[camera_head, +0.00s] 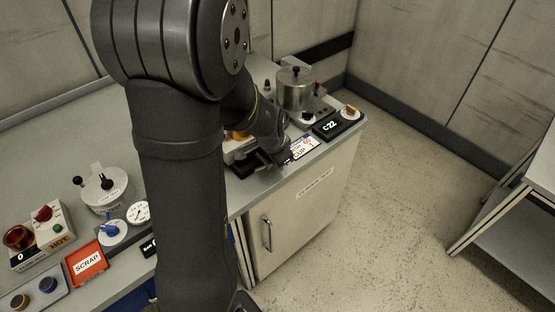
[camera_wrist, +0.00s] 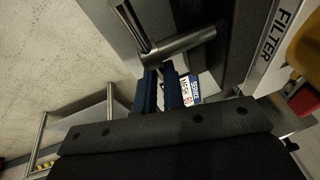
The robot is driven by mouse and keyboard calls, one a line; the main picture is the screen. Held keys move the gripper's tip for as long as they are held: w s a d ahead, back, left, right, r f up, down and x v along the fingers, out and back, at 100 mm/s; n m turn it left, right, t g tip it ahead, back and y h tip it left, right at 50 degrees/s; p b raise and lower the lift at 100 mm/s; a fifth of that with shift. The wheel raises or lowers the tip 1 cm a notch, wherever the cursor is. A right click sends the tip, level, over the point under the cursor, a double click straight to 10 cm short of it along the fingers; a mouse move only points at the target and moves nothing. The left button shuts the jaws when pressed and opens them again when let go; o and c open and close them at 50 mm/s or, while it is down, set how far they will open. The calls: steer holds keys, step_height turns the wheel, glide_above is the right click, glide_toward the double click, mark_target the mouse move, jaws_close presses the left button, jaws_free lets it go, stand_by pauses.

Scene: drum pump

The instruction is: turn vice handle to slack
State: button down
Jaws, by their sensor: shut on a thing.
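The vice handle (camera_wrist: 178,44) shows in the wrist view as a bright metal spindle with a thin bar running to the upper left. My gripper (camera_wrist: 160,70) has two dark blue fingers shut on the handle, just below the spindle. The part between the fingers is mostly hidden. The dark vice body (camera_wrist: 240,40) stands right of the handle in the wrist view. In the head view the dark vice (camera_head: 243,167) sits near the counter's front edge, and my arm covers much of it. The handle cannot be made out there.
A white block marked FILTER (camera_wrist: 275,40) adjoins the vice, with a yellow part (camera_wrist: 306,50) beside it. A metal pot (camera_head: 295,88) and a C22 display (camera_head: 329,126) stand behind to the right. A red SCRAP tray (camera_head: 87,263) and dials lie left.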

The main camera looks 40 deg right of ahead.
steer(key=shift+s+a+r+h, duration=0.1)
steer(key=shift+s+h, duration=0.05)
steer(key=shift+h, duration=0.35)
steer(key=shift+r+h, duration=0.1)
steer(key=shift+h, duration=0.2)
steer(key=c, duration=1.5)
jaws_free()
steer(key=shift+r, duration=0.1)
steer(key=v, duration=1.7)
steer(key=shift+r, duration=0.1)
